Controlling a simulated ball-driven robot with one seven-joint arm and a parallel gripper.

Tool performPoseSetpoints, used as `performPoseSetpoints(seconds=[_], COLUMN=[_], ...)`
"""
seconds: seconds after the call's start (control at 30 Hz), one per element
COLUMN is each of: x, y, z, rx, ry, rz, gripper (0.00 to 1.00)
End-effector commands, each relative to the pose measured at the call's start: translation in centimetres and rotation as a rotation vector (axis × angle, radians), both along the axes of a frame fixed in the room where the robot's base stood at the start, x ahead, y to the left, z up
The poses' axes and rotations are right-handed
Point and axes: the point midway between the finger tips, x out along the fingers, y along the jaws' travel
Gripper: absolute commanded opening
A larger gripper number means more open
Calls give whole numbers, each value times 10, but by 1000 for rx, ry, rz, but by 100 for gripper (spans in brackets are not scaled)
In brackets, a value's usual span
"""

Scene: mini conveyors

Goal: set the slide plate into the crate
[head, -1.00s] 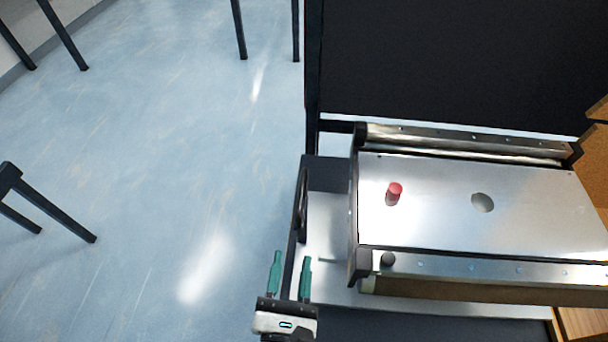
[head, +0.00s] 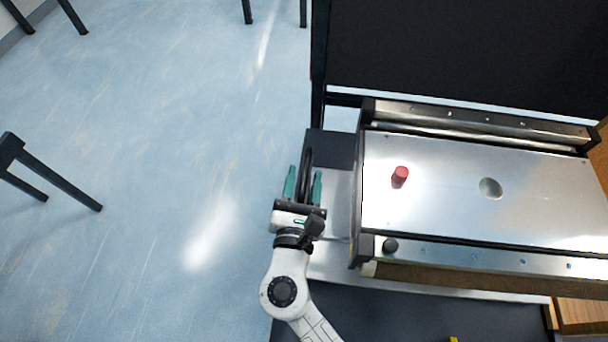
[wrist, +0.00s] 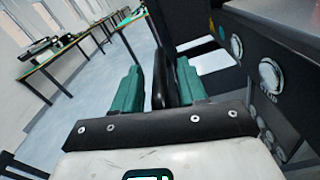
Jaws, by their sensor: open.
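A flat shiny metal plate (head: 440,205), which looks like the slide plate, lies on top of the mini conveyor. It has a red peg (head: 400,176) and a round hollow. My gripper (head: 304,178) is left of the conveyor, with its two teal fingers open on either side of a dark upright handle-like part (head: 307,160). That dark part also shows between the fingers in the wrist view (wrist: 160,80); I cannot tell whether they touch it. No crate is clearly recognisable.
A black panel (head: 450,55) stands behind the conveyor. Wooden parts (head: 585,312) show at the lower right. A dark surface (head: 420,312) lies in front. Open blue floor (head: 150,130) is to the left, with dark table legs. The wrist view shows a dark box with round buttons (wrist: 270,75).

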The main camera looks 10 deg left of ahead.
Motion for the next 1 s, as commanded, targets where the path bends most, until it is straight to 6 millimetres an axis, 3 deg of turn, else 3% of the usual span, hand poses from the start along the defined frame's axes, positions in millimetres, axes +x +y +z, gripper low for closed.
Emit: performPoseSetpoints(seconds=[0.4, 0.83, 1.0], x=[7, 7, 7], y=[0, 0, 1], z=[0, 0, 1], rx=[0, 1, 1], ry=[0, 0, -1], rz=[0, 2, 3], gripper=[41, 0, 0])
